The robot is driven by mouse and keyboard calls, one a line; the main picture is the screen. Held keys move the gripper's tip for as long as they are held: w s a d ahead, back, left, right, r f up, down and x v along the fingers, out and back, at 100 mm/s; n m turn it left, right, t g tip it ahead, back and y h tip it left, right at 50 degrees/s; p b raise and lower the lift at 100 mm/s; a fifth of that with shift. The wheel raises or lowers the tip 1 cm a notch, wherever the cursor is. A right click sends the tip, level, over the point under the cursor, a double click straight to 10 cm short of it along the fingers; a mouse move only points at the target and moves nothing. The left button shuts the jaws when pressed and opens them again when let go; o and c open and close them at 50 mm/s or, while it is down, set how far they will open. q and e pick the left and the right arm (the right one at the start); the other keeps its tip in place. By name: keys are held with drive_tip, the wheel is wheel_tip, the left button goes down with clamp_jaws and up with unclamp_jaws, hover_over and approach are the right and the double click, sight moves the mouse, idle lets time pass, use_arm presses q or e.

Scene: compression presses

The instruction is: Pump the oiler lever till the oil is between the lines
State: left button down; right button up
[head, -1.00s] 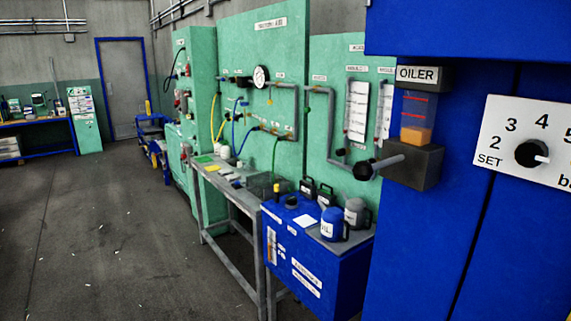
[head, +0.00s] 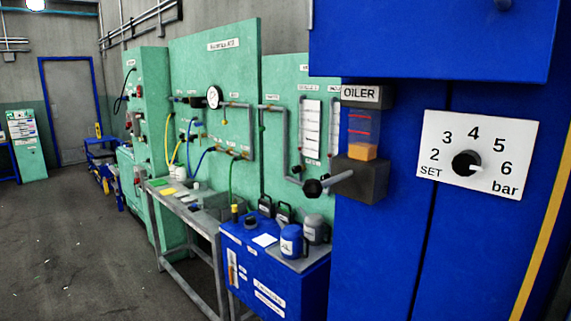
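The oiler (head: 361,182) is a dark box on the blue press face, below a sign reading OILER (head: 361,93). Its clear reservoir (head: 362,125) shows red lines. Orange oil (head: 362,151) fills only the bottom, below the lower red line. The oiler lever (head: 338,178) is a grey rod with a black knob (head: 312,188), sticking out to the left and roughly level. Neither of my grippers shows in the head view.
A pressure dial (head: 467,163) marked SET and 2 to 6 bar is right of the oiler. A blue cabinet (head: 275,270) with cans stands below left, beside a grey bench (head: 190,215). Green panels (head: 290,85) line the wall. Open floor (head: 70,240) lies at left.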

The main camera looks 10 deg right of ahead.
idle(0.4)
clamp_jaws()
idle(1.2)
